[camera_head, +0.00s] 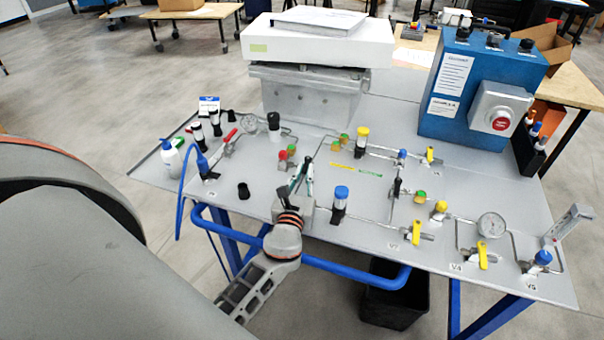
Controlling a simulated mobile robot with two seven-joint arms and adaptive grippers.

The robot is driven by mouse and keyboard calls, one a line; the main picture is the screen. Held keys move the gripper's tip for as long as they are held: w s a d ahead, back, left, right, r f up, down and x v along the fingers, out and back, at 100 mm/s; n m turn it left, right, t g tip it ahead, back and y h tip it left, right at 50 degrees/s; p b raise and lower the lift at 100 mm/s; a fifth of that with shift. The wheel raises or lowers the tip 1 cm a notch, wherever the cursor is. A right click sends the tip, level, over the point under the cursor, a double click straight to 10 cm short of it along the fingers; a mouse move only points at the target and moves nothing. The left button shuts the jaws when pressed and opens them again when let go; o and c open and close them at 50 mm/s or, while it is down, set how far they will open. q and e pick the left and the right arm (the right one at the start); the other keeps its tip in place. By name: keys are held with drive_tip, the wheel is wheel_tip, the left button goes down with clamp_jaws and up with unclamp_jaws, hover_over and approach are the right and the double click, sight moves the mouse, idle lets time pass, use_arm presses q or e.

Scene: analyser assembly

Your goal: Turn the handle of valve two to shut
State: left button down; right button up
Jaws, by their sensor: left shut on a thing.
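My left gripper (303,172) reaches in from the left over the front middle of the grey panel (340,262). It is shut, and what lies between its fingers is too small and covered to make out. Several valves with yellow handles stand on the panel: one at the back right (430,156), one at the front (417,233) and one at the front right (482,256). A red-handled valve (230,136) is at the left. My right gripper is not in view.
A blue control box (470,95) with a red stop button stands at the back right. A gauge (491,225) and thin pipes crowd the right half. A blue-capped post (340,200) stands close right of my gripper. A white bottle (170,157) is at the left edge.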

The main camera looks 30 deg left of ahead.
use_arm(q)
drive_tip(key=shift+w+d+n+g+y, duration=0.15)
drive_tip(key=shift+d+n+g+y, duration=0.2)
drive_tip(key=shift+n+y, duration=0.5)
drive_tip(key=shift+m, duration=0.25)
drive_tip(key=c, duration=2.1)
unclamp_jaws()
drive_tip(key=v, duration=1.2)
